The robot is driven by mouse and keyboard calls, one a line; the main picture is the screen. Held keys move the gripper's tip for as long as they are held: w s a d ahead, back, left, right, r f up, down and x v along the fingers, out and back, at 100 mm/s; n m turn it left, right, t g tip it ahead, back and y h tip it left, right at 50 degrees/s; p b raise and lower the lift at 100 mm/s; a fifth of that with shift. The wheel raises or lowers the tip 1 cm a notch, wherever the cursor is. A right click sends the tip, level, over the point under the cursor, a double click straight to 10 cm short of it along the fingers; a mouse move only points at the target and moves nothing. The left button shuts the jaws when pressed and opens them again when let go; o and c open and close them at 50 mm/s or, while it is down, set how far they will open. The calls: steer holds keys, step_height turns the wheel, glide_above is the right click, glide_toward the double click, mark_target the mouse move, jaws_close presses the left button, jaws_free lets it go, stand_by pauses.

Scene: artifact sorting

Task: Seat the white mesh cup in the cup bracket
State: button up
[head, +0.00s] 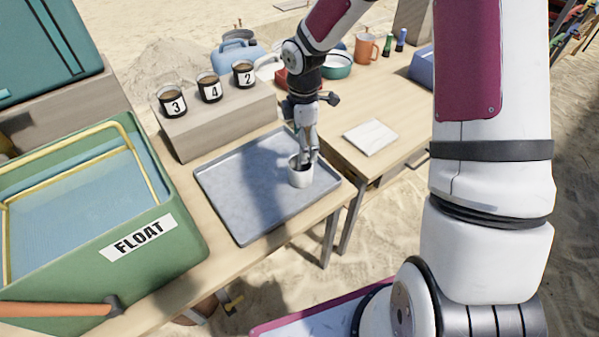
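A small white cup (300,179) with a dark inside stands upright at the right part of the grey tray (225,190). I cannot make out mesh on it at this size. My gripper (309,157) points down from above, with its fingertips at the cup's rim and partly over its opening. The view does not show whether the fingers are closed on the cup wall or only beside it. I cannot pick out a cup bracket in this view.
A green tub (185,215) marked FLOAT, holding water, stands left of the tray. Several numbered dark cups (210,88) stand on a wooden block (222,118) behind it. A pale slab (371,136) lies on the table at right. An orange mug (366,48) stands farther back.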

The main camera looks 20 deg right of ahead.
steer(key=b, duration=0.1)
glide_toward(302, 168)
steer(key=s+f, duration=0.1)
steer(key=f, duration=0.1)
steer(key=s+f, duration=0.1)
steer(key=f, duration=0.1)
steer(key=s+a+f, duration=0.1)
steer(key=f, duration=0.1)
steer(key=shift+f, duration=0.1)
steer(key=c, duration=1.1)
